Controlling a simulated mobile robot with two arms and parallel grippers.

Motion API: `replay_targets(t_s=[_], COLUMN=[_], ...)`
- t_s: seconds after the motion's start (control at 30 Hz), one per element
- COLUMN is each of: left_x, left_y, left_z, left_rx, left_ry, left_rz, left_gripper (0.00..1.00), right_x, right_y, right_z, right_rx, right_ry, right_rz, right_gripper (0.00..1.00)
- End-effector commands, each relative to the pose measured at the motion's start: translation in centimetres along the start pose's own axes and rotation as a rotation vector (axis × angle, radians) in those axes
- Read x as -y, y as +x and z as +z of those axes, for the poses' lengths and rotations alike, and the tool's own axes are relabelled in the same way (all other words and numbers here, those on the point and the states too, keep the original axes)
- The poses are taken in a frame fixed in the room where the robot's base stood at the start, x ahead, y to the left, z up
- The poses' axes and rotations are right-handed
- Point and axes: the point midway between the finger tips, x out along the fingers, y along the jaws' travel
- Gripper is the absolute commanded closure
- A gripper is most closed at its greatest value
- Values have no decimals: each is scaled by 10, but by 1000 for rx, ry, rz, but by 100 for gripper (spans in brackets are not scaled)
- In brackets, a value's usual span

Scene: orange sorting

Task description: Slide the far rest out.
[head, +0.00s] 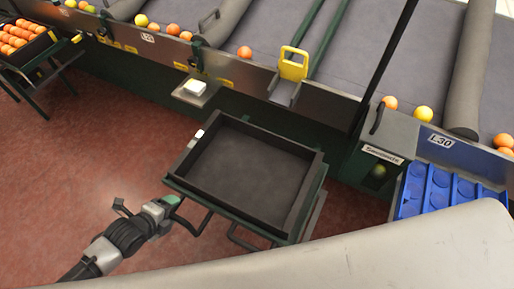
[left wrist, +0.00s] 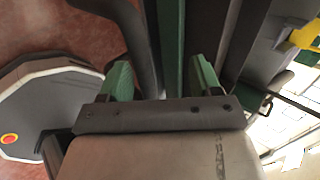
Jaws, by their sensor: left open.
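A dark open tray (head: 250,175) sits on a green-framed stand, and it looks empty. Two dark looped bars stick out from the stand's near side: a left loop (head: 207,222) and a right loop (head: 236,238). I cannot tell for sure which one is the far rest. My left gripper (head: 174,200) is at the stand's near left corner, beside the left loop. In the left wrist view its green fingers (left wrist: 163,80) are apart, with a dark bar and a green frame part showing between or just beyond them. Contact cannot be made out. My right gripper is not in view.
A conveyor with loose oranges (head: 245,52) runs behind the stand. A yellow-handled chute (head: 293,65) and a small shelf with a white device (head: 195,88) face the tray. A blue tray (head: 430,185) is at the right. Red floor (head: 70,160) is clear at the left.

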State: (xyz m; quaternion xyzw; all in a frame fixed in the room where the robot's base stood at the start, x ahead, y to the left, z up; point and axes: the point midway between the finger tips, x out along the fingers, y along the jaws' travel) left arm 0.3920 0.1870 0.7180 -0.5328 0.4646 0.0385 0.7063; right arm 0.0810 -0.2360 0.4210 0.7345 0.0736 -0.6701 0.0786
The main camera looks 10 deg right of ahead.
Motion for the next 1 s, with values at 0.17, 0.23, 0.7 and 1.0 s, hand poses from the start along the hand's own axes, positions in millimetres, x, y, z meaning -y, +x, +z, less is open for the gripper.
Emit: replay_targets(t_s=[0.17,0.23,0.7,1.0], left_x=[14,19,40,38], left_y=[-14,-18,-37,-36], left_z=[0,0,0,0], left_rx=[1,0,1,0], left_ry=[0,0,0,-1], left_rz=[-1,-3,-3,-1], left_gripper=[36,36,36,36], right_x=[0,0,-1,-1], right_y=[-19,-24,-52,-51], right_z=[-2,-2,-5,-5], right_rx=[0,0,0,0], right_ry=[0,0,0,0], right_rz=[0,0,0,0], right_gripper=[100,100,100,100])
